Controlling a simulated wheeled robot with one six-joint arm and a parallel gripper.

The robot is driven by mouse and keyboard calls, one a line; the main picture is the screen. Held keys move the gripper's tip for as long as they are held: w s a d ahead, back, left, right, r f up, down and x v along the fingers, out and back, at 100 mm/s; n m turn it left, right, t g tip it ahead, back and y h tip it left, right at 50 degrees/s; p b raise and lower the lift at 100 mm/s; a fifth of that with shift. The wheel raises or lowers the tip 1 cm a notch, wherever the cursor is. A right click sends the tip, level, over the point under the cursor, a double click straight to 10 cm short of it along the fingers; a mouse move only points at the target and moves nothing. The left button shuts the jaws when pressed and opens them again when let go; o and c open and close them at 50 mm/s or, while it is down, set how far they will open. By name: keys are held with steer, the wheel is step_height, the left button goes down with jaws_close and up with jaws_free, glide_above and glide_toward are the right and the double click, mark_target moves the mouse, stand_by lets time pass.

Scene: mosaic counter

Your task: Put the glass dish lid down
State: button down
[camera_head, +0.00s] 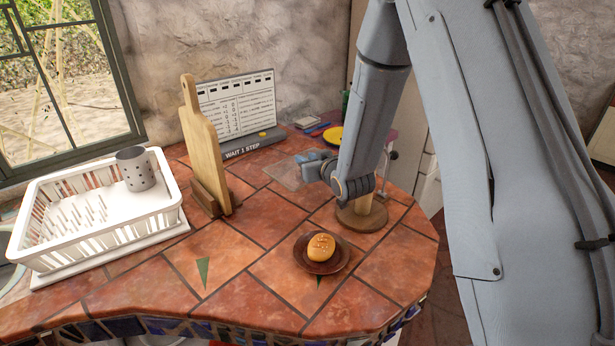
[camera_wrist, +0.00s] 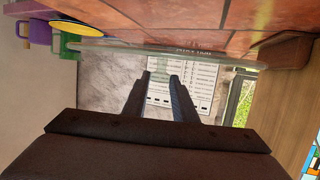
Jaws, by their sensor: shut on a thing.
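The glass dish lid (camera_head: 284,178) is a clear, nearly see-through sheet at the middle back of the counter, left of my gripper (camera_head: 303,158). In the wrist view the lid (camera_wrist: 205,57) shows as a pale glass edge running across in front of the fingers. My gripper (camera_wrist: 160,77) is shut on the lid, with a clear part of it between the fingertips. I cannot tell whether the lid touches the tiles or hangs just above them.
A calendar board (camera_head: 237,105) stands behind, with a cutting board (camera_head: 201,140) and white dish rack (camera_head: 62,236) to the left. A bun (camera_head: 321,246) on a brown plate (camera_head: 304,265) and a round wooden base (camera_head: 350,221) stand nearer. The front left tiles are clear.

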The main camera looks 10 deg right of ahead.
steer(key=shift+f+p, duration=0.9)
steer(key=shift+f, duration=2.55)
steer(key=shift+f, duration=0.2)
steer(key=c, duration=1.4)
jaws_free()
steer(key=shift+c, duration=0.2)
